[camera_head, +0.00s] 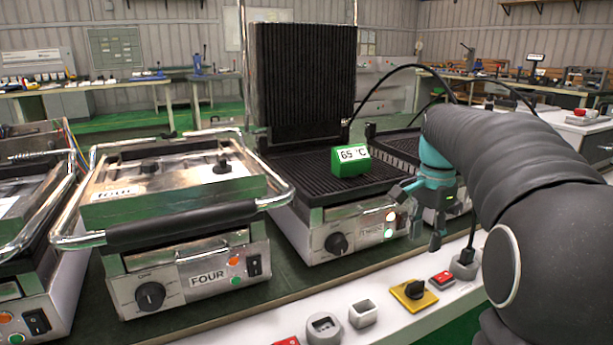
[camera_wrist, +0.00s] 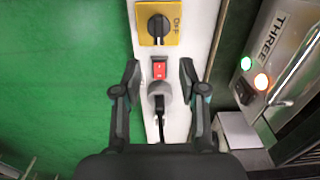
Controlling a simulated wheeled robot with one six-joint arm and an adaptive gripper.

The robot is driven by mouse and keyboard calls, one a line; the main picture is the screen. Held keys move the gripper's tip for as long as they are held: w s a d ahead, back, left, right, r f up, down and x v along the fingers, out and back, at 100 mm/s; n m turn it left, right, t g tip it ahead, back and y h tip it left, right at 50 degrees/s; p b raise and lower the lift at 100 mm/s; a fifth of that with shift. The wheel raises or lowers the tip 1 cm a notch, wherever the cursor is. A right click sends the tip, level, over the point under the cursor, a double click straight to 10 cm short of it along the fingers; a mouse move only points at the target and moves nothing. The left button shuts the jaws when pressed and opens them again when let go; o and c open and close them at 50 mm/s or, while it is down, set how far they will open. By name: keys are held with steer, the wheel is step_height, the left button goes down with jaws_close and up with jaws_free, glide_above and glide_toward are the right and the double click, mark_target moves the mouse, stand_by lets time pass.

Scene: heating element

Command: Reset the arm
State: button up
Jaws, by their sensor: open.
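My gripper (camera_head: 418,215) is open and empty, at the front right of the grill with the raised lid, above the white strip at the bench's front edge. The wrist view shows its two fingers spread apart (camera_wrist: 160,75), pointing along the strip. A red switch (camera_wrist: 159,70) shows between the fingertips, and a grey socket with a black plug (camera_wrist: 160,92) lies between the fingers. A yellow switch plate with a black knob (camera_wrist: 158,24) is beyond the tips. None of these is held.
The open grill (camera_head: 305,90), marked THREE (camera_wrist: 268,38), has lit green and orange lamps. A green meter (camera_head: 350,161) reading 65 °C sits on its lower plate. Closed grill FOUR (camera_head: 190,260) stands left. Cables arch behind my arm. Green floor (camera_wrist: 60,80) is clear beside the strip.

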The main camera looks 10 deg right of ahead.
step_height(320, 180, down, 4)
steer(key=n, duration=0.4)
steer(key=shift+s+t, duration=0.1)
steer(key=shift+t, duration=0.3)
steer(key=s+a+f+n+t, duration=0.2)
steer(key=s+a+n, duration=0.2)
steer(key=s+a, duration=0.3)
steer(key=s+a+f+n+t, duration=0.1)
steer(key=s+a+n, duration=0.4)
steer(key=s, duration=0.9)
steer(key=shift+s+a+f+n+t, duration=0.15)
steer(key=shift+a+f+n+t, duration=0.2)
steer(key=shift+a+t, duration=0.7)
